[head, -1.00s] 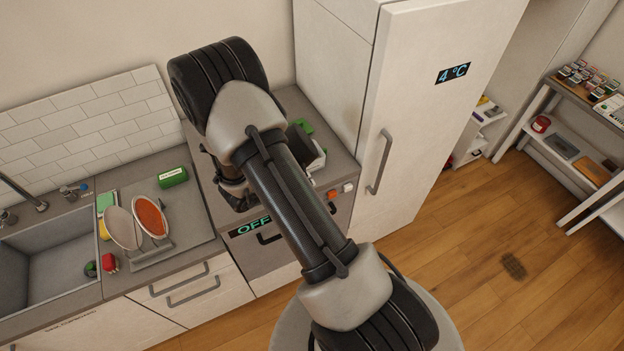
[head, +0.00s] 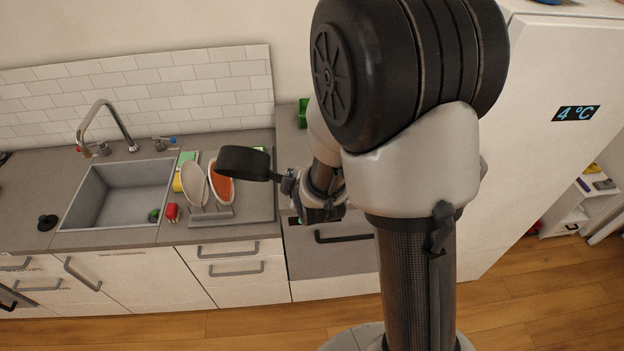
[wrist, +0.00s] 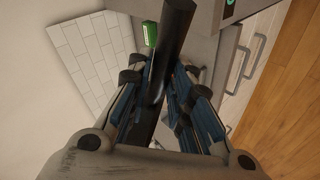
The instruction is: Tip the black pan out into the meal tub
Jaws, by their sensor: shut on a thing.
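The black pan (head: 243,163) is in the air in the head view, in front of the drying rack and the backsplash. It looks about level, and its inside is hidden from this angle. My gripper (head: 287,186) is shut on the pan's handle, at the right end of it. In the wrist view the dark handle (wrist: 165,65) runs between the fingers of my gripper (wrist: 158,100), and the pan's body is out of frame. I cannot make out a meal tub for certain. A green labelled thing (wrist: 150,34) shows beyond the handle in the wrist view.
A dish rack (head: 212,213) with a white plate (head: 194,184) and an orange-faced plate (head: 222,188) stands left below the pan. The sink (head: 118,195) and tap (head: 105,125) are further left. The tall fridge (head: 545,130) is at right. My arm hides much of the stove.

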